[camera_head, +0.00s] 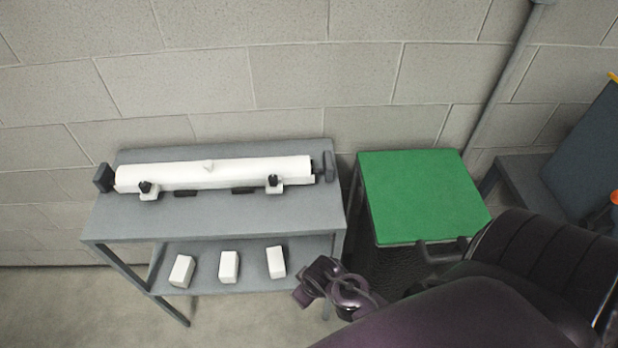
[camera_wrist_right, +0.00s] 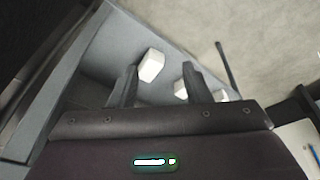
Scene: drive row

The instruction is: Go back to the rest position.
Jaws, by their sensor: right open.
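My right arm comes into the head view from the lower right. Its dark gripper (camera_head: 312,283) is beside the right end of the lower shelf of a grey bench. In the right wrist view the gripper (camera_wrist_right: 159,70) has its two fingers spread, with a gap between them. A white block (camera_wrist_right: 150,66) shows beyond that gap, and no finger is seen closed on it. My left gripper is not in view.
The grey bench (camera_head: 220,224) carries a long white cylinder (camera_head: 220,174) between dark end pieces. Three white blocks (camera_head: 229,267) stand on its lower shelf. A green-topped stand (camera_head: 420,195) is right of the bench, close to my arm. A block wall is behind; floor shows at lower left.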

